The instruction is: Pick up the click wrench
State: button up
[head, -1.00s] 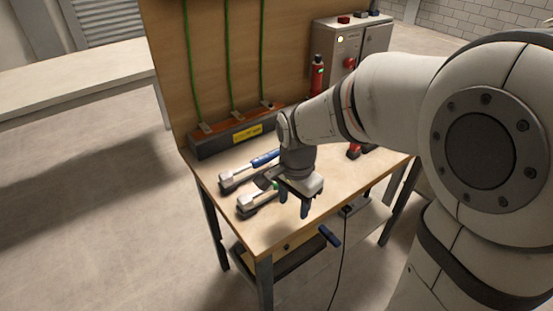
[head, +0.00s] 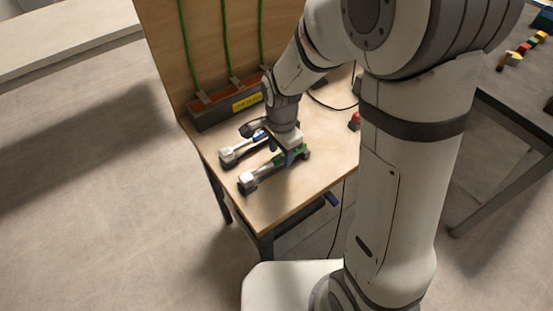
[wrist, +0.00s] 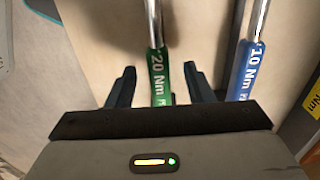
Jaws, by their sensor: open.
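Two click wrenches lie side by side on the wooden bench. The green-handled wrench, marked 20 Nm (wrist: 159,75), is the nearer one in the head view (head: 263,173). The blue-handled wrench, marked 10 Nm (wrist: 246,72), lies behind it in the head view (head: 240,147). My gripper (wrist: 158,84) is open, with one finger on each side of the green handle and the blue handle outside the right finger. In the head view my gripper (head: 290,158) is low over the green handle and hides part of it. Contact with the handle cannot be told.
The wooden bench (head: 300,193) has a dark bin (head: 215,112) with a yellow label along its back panel, where green cables hang. A red object (head: 354,121) and a black cable lie to the right. The bench front is clear. Another table (head: 497,200) stands at right.

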jog(key=shift+f, duration=0.4)
grip_shut()
dwell(0.4)
